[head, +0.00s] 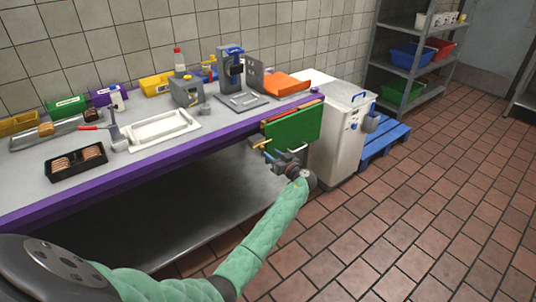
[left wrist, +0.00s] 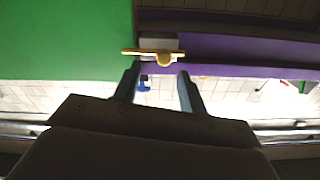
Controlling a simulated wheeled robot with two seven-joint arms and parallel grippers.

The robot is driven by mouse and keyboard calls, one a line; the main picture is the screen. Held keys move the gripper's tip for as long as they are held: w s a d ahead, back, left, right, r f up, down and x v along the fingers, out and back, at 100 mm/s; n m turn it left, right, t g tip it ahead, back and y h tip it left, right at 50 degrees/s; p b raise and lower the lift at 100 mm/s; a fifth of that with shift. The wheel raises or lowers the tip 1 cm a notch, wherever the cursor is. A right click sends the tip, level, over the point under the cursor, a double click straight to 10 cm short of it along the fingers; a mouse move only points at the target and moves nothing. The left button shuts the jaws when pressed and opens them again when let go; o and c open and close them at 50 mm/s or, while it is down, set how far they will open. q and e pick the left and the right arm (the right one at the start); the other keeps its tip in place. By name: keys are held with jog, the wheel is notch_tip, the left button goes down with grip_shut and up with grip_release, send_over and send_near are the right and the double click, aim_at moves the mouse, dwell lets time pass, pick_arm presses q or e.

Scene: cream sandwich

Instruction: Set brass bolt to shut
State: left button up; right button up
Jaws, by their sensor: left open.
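The brass bolt (head: 258,144) sits at the left edge of a green panel (head: 294,127) under the counter's front edge. In the left wrist view the brass bolt (left wrist: 140,52) is a short horizontal bar with a round knob, just beyond my fingertips. The green panel (left wrist: 65,40) fills the upper left there. My left gripper (head: 277,156) is open and empty, just below and right of the bolt in the head view. In the left wrist view its two fingers (left wrist: 157,72) stand apart, with the knob near the gap between their tips. Contact is not clear. My right gripper is not in view.
The counter has a purple front edge (head: 150,157) and holds a white tray (head: 164,129), a black tray (head: 76,163) and a grey press (head: 230,70). A pale bin (head: 337,141) stands right of the panel, beside a blue pallet (head: 386,139). The tiled floor at right is clear.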

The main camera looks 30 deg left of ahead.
pick_arm(q)
jog(key=v, duration=0.3)
jog(key=shift+s+d+b, duration=0.1)
jog(key=shift+d+b, duration=0.1)
jog(key=shift+b, duration=0.2)
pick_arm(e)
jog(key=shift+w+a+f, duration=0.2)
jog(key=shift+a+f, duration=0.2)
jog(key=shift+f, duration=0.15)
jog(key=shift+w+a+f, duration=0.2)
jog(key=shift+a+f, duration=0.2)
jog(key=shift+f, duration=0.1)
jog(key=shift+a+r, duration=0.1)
